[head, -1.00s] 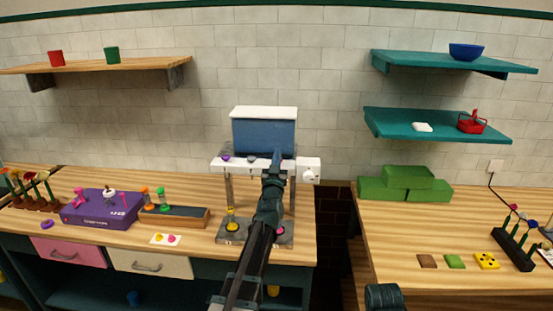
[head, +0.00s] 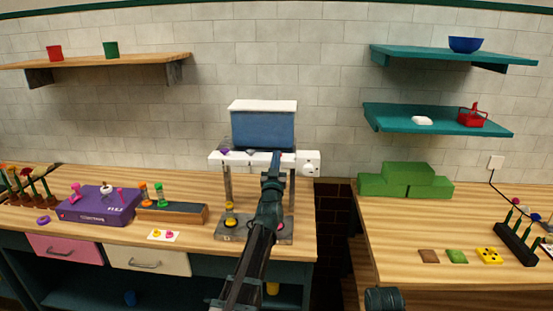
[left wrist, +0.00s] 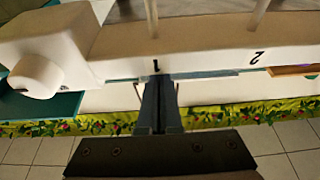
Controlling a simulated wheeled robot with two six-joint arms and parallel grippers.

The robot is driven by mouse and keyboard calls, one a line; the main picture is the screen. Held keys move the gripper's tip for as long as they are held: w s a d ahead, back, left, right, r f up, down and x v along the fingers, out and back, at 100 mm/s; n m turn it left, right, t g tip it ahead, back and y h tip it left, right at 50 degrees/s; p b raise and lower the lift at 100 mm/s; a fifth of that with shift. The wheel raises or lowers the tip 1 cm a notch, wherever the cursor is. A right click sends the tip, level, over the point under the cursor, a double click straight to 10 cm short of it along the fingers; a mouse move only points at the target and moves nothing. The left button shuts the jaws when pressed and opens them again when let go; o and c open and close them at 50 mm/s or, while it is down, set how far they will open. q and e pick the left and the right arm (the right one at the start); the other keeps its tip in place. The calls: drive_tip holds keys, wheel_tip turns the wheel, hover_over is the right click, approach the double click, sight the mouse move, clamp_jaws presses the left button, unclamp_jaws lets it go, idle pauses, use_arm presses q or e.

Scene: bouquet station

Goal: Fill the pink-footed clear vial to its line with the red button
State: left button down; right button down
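The filling station has a blue tank (head: 263,131) over a white bar (head: 240,160), above a grey base (head: 226,234). A small pink part (head: 280,225) shows on the base beside my left arm, likely the pink-footed vial's foot; my arm hides the rest. A yellow-footed vial (head: 230,220) stands to its left. My left gripper (head: 272,168) is in front of the bar's right part. In the left wrist view its fingers (left wrist: 160,85) are together, empty, at the bar's edge by the "1". I cannot see the red button or the vial's line.
A white box with a knob (head: 309,169) is at the bar's right end. A purple box (head: 100,207) and a dark rack (head: 172,213) stand left of the station. A gap separates this counter from the right one, which bears green blocks (head: 405,181).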

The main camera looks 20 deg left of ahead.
use_arm(q)
drive_tip(key=shift+w+f, duration=0.1)
drive_tip(key=shift+f, duration=0.2)
drive_tip(key=shift+w+a+r+p, duration=0.1)
drive_tip(key=shift+r+p, duration=0.7)
drive_tip(key=shift+p, duration=0.15)
drive_tip(key=s+d, duration=0.3)
drive_tip(key=s, duration=0.6)
drive_tip(key=shift+s+f+b, duration=0.25)
drive_tip(key=shift+b, duration=0.2)
